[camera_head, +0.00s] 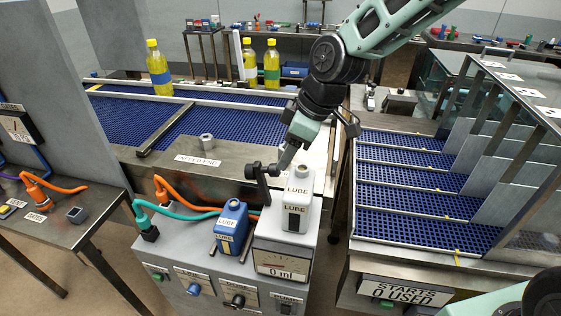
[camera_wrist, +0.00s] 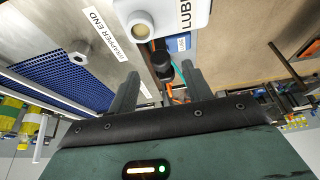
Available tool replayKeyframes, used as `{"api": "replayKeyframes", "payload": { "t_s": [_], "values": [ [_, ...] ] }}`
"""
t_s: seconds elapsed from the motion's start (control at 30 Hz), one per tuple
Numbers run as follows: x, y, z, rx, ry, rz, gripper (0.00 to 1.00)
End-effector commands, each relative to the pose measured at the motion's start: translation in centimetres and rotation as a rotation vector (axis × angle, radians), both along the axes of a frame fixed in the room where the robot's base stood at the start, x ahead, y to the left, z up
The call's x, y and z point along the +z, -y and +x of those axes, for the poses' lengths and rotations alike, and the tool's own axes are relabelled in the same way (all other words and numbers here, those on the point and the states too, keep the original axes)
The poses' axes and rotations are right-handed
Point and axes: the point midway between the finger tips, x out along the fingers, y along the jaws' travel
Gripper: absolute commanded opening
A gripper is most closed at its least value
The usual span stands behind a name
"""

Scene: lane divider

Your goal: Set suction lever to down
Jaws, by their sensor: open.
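My gripper (camera_head: 285,160) reaches down behind the white LUBE bottle (camera_head: 298,187). In the wrist view my gripper (camera_wrist: 160,69) is open, with its two fingers apart. The bottle (camera_wrist: 160,18) is at the top of the wrist view.
Teal and orange hoses run behind. Yellow bottles (camera_head: 159,72) stand on the blue conveyor at the back. Lanes with upright dividers (camera_head: 470,160) lie to the right.

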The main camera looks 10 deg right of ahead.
Motion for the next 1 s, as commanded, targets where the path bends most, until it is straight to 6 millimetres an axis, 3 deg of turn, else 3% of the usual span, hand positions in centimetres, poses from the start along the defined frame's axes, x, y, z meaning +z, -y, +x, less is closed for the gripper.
{"api": "replayKeyframes", "payload": {
  "t_s": [0.1, 0.3, 0.67, 0.7, 0.87, 1.0],
  "values": [
    [-1.9, -0.8, 0.2, 0.004, -0.003, -0.001, 0.49],
    [-3.9, -1.5, 0.6, 0.001, -0.001, -0.001, 0.49],
    [-4.5, -1.7, 0.7, 0.001, 0.001, 0.000, 0.49],
    [-4.5, -1.7, 0.7, 0.001, 0.001, 0.000, 0.47],
    [-4.5, -1.7, 0.7, 0.000, 0.001, 0.000, 0.02],
    [-4.5, -1.7, 0.7, 0.001, 0.001, -0.001, 0.00]
  ]
}}
